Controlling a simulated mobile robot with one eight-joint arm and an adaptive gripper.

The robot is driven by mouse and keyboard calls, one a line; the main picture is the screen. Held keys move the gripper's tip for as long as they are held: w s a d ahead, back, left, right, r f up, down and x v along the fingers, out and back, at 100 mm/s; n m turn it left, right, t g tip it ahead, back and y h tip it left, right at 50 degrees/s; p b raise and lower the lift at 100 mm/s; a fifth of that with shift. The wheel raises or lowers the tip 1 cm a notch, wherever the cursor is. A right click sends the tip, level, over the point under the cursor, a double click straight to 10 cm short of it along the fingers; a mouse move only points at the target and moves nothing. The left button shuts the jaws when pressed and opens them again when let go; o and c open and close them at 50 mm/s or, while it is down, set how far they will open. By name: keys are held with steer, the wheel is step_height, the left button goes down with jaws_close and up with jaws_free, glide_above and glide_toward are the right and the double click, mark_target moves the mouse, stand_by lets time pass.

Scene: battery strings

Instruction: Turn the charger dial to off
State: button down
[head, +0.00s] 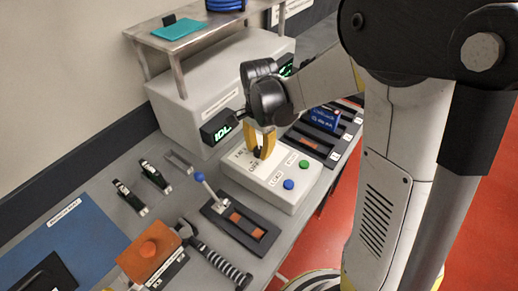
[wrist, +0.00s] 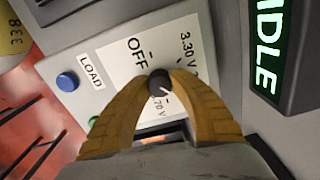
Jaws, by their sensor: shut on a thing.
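The charger dial (wrist: 158,78) is a small dark round knob on the white panel of the charger box (head: 311,184). My gripper (head: 262,148) reaches down to the panel, and its two yellow fingers are shut on the dial, one on each side. In the wrist view the fingers (wrist: 161,84) touch the knob. Printed around the dial are OFF, 3.30 V and a partly covered label ending in .70 V. A small pale mark shows on the knob, but I cannot tell for certain which label it points to. In the head view the fingers mostly hide the dial.
A blue button (head: 289,184) and a green button (head: 304,164) sit on the same panel. A display (wrist: 268,45) reads IDLE. A blue-knobbed lever (head: 199,177) stands to the left, and an orange block (head: 148,252) lies at the front left.

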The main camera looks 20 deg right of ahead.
steer(key=n, duration=1.5)
steer(key=shift+n, duration=0.3)
steer(key=n, duration=1.2)
steer(key=shift+n, duration=0.4)
steer(key=c, duration=1.1)
jaws_free()
